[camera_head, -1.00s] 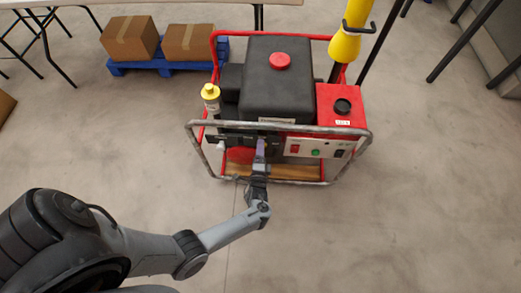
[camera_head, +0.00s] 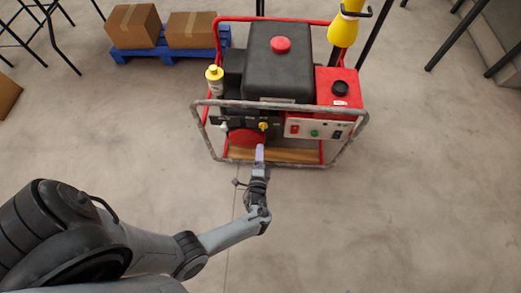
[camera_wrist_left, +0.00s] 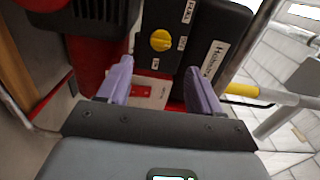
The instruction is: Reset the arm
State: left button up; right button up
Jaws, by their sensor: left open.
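My left arm comes in from the lower left in the head view. Its gripper (camera_head: 259,153) is in front of the lower frame of the red and black pump machine (camera_head: 280,75). In the left wrist view the two purple fingers (camera_wrist_left: 158,88) are apart with nothing between them. A yellow knob (camera_wrist_left: 160,41) on a black panel lies beyond the fingertips, apart from them. The same yellow knob (camera_head: 263,126) shows on the machine's front in the head view. My right gripper is in neither view.
A grey tubular frame (camera_head: 280,103) surrounds the machine's front. A yellow-capped bottle (camera_head: 214,78) stands at its left and a yellow cone-shaped part (camera_head: 344,28) at its back right. Boxes (camera_head: 134,26) sit on a blue pallet (camera_head: 168,52) behind. The floor in front is clear.

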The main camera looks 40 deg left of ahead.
pick_arm(q)
jog(key=s+a+r+p, duration=0.3)
jog(key=s+p, duration=0.3)
jog(key=s, duration=0.1)
jog(key=s+a+r+n+g+h+p, duration=0.1)
jog(key=a+r+n+h+p, duration=0.15)
jog(key=r+p, duration=0.95)
jog(key=s+d+r+n+g+h+p, duration=0.15)
jog(key=d+r+h, duration=0.3)
jog(key=r, duration=0.45)
jog(key=d+r+n+g+h+p, duration=0.1)
jog(key=d+r+g+h, duration=0.3)
jog(key=r, duration=0.6)
jog(key=s+d+r+n+g, duration=0.3)
jog(key=s+d+g, duration=0.1)
jog(key=s, duration=0.5)
notch_tip(320, 180, up, 38)
jog(key=p, duration=3.8)
jog(key=shift+d+r+h, duration=0.2)
jog(key=shift+h, duration=0.1)
